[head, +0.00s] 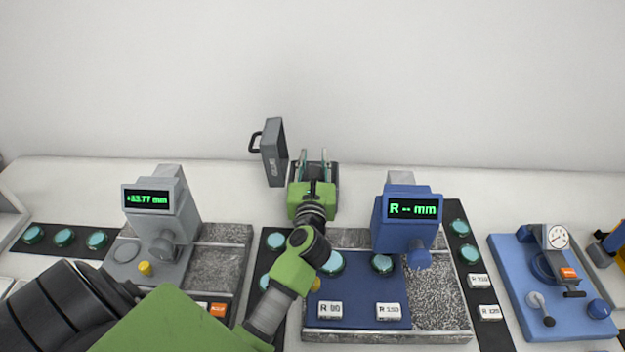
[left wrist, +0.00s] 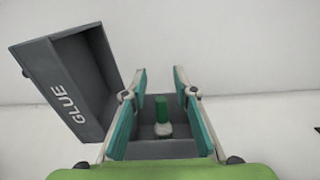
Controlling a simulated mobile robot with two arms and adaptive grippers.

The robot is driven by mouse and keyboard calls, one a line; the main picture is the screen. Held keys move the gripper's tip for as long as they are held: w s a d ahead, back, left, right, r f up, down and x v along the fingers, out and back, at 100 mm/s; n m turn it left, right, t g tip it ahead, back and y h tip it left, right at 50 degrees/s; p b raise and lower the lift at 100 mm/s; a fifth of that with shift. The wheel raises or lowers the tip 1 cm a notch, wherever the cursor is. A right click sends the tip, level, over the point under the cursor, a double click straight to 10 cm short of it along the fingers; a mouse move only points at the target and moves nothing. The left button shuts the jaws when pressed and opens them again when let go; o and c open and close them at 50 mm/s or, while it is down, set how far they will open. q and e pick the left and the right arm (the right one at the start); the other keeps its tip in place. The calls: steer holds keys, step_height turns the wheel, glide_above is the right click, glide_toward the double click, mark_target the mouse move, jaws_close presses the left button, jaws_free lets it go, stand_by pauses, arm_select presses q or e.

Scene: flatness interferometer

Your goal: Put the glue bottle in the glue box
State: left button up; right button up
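The grey glue box (head: 329,201) stands at the back of the bench, mostly hidden behind my left gripper. Its lid (head: 273,152), marked GLUE, is swung open to the left and also fills the left of the left wrist view (left wrist: 72,85). My left gripper (head: 314,160) is over the box. In the left wrist view its teal finger pads (left wrist: 161,92) are spread, with visible gaps on both sides of the bottle. My right gripper is not in view.
A grey gauge (head: 162,215) reading 33.77 mm stands left, and a blue gauge (head: 407,218) stands right, near the box. Teal discs lie on dark strips. A blue dial-gauge plate (head: 555,300) is at far right. A wall rises behind the bench.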

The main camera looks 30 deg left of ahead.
arm_select(q)
steer(key=b+v, duration=0.2)
steer(key=v, duration=0.8)
steer(key=shift+s, duration=0.2)
steer(key=shift+d+f, duration=0.15)
